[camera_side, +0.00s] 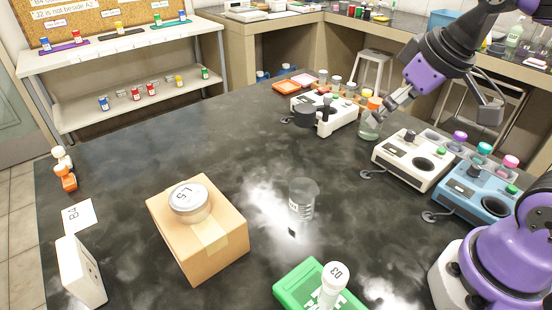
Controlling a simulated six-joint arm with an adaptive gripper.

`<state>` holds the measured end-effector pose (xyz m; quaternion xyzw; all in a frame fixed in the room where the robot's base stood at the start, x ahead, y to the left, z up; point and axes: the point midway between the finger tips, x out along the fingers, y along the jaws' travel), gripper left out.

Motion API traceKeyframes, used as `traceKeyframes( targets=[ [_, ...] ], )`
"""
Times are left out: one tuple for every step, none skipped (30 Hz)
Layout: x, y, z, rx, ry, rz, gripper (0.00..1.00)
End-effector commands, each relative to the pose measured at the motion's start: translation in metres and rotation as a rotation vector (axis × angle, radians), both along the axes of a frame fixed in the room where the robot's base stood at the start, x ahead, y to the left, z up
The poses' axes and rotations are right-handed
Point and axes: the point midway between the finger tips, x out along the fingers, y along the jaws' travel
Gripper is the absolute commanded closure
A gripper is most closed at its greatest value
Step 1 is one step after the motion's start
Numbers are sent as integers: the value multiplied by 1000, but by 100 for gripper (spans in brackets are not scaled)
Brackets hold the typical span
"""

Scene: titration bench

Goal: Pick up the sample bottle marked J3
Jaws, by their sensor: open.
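No bottle with a readable J3 mark shows in the side view. A white-capped bottle (333,284) marked 03 stands in a green holder (292,284) at the front. Several small bottles with coloured caps stand at the back of the bench, including an orange-capped one (374,103); their marks are too small to read. My gripper (387,108) is open, above the bench at the back right, close to a clear glass vessel (370,128). I cannot tell whether it touches the vessel.
A cardboard box (215,243) with a round tin (189,203) on top and a clear beaker (302,202) stand mid-bench. White (412,158) and blue (474,196) stirrer units stand at right, another white unit (340,121) at the back.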

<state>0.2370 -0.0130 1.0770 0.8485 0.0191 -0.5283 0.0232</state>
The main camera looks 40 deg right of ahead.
Motion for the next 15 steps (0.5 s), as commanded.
traceKeyframes(
  targets=[
    [17,-12,3,-3,22,9,0],
    [27,-20,4,-6,32,26,0],
    [42,-33,5,-8,45,50,0],
    [52,-43,5,-9,52,68,0],
    [62,-55,3,-10,59,87,0],
    [74,-71,0,-10,68,113,0],
    [82,-85,-3,-9,72,131,0],
    [89,-98,-7,-8,77,151,0],
    [97,-117,-14,-5,81,176,0],
    [102,-132,-19,-4,83,194,0],
    [105,-145,-25,-1,84,211,0],
    [108,-163,-33,1,83,231,0],
    [109,-175,-39,2,82,246,0],
    [109,-185,-45,3,79,260,0],
    [109,-198,-52,4,78,276,0]
  ],
)
